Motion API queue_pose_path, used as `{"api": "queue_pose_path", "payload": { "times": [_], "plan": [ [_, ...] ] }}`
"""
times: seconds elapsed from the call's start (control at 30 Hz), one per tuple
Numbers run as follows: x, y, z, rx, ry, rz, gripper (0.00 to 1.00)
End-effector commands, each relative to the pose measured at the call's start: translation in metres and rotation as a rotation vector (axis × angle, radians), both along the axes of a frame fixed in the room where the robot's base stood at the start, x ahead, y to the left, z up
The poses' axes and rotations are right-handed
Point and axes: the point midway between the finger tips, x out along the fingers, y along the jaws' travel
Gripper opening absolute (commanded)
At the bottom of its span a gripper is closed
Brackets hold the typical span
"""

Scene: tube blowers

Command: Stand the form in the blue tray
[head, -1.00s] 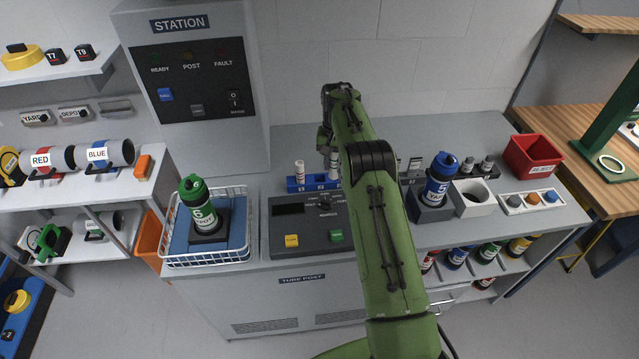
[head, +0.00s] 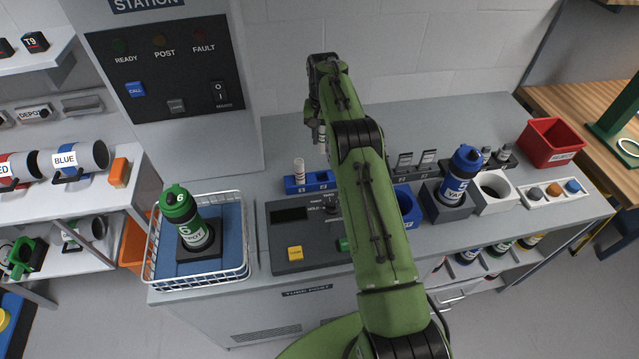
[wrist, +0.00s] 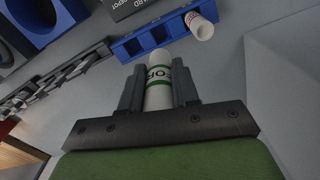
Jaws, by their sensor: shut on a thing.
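My gripper (wrist: 156,82) is shut on the form (wrist: 158,92), a white roll with a green band and dark lettering, seen close in the wrist view. In the head view my gripper (head: 320,128) is above the counter near the back wall, largely hidden by my arm. A small blue rack (head: 312,184) with numbered places stands below it; a white roll with red marks (head: 299,171) stands in its left place. The rack (wrist: 150,38) also shows beyond the gripper in the wrist view. A blue open container (head: 409,206) is partly hidden behind my arm.
A grey control panel (head: 290,245) lies in front of the rack. A wire basket (head: 235,272) with a green-capped canister is at left. A blue-capped canister (head: 457,175), white holder (head: 492,196) and red bin (head: 549,143) are at right. The back counter is mostly clear.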

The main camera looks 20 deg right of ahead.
Motion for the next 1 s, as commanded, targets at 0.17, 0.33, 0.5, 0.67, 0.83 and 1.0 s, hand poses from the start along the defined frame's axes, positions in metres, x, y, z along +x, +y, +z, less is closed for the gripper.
{"api": "queue_pose_path", "payload": {
  "times": [0.17,0.33,0.5,0.67,0.83,1.0],
  "plan": [
    [0.0,0.0,-0.031,0.0,0.0,0.0,0.0],
    [0.0,0.0,-0.051,0.0,0.0,0.0,0.0],
    [-0.001,0.0,-0.073,0.0,0.004,0.0,0.0],
    [0.0,0.0,-0.099,0.0,0.002,-0.001,0.0],
    [-0.001,0.0,-0.127,0.0,0.003,0.001,0.0],
    [0.0,0.0,-0.151,0.0,0.0,0.0,0.0]
  ]
}}
